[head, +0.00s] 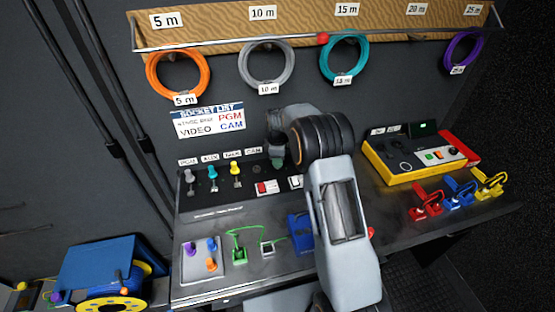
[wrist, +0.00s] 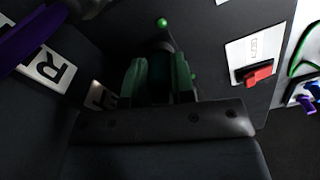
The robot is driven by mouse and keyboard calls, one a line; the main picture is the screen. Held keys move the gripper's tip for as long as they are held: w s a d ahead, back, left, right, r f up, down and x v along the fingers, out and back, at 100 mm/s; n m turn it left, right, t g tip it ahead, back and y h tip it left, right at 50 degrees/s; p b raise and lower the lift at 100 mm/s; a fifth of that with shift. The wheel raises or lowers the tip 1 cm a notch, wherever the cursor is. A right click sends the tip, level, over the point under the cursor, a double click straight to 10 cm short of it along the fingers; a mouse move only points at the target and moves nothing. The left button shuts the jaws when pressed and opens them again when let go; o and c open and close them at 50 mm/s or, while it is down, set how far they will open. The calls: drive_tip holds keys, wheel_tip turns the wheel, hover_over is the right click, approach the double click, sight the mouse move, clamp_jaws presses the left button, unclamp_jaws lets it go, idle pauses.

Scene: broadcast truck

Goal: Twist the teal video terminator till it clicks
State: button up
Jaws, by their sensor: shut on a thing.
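My gripper (wrist: 160,75) is shut, its green fingers on either side of a dark, shadowed piece (wrist: 159,66) that looks teal, which I take to be the video terminator. In the head view my gripper (head: 277,158) is at the back panel, at the right end of the row of labelled sockets. The arm and fingers hide most of the held piece and its socket, so I cannot tell how far it is turned. A separate teal-topped plug (head: 212,173) stands in the panel to the left, between a grey plug (head: 189,176) and a yellow plug (head: 235,170).
A red rocker switch (wrist: 257,75) on a white plate is close to the right of my fingers in the wrist view. A yellow console (head: 405,165) and coloured clamps (head: 459,190) are at the right. Coiled cables (head: 266,64) hang above. A blue reel (head: 100,265) is lower left.

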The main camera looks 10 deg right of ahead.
drive_tip(key=shift+m, duration=0.6)
drive_tip(key=m, duration=0.3)
drive_tip(key=shift+m, duration=0.4)
drive_tip(key=m, duration=0.3)
drive_tip(key=shift+f, duration=0.1)
drive_tip(key=o, duration=0.9)
drive_tip(key=shift+m, duration=0.4)
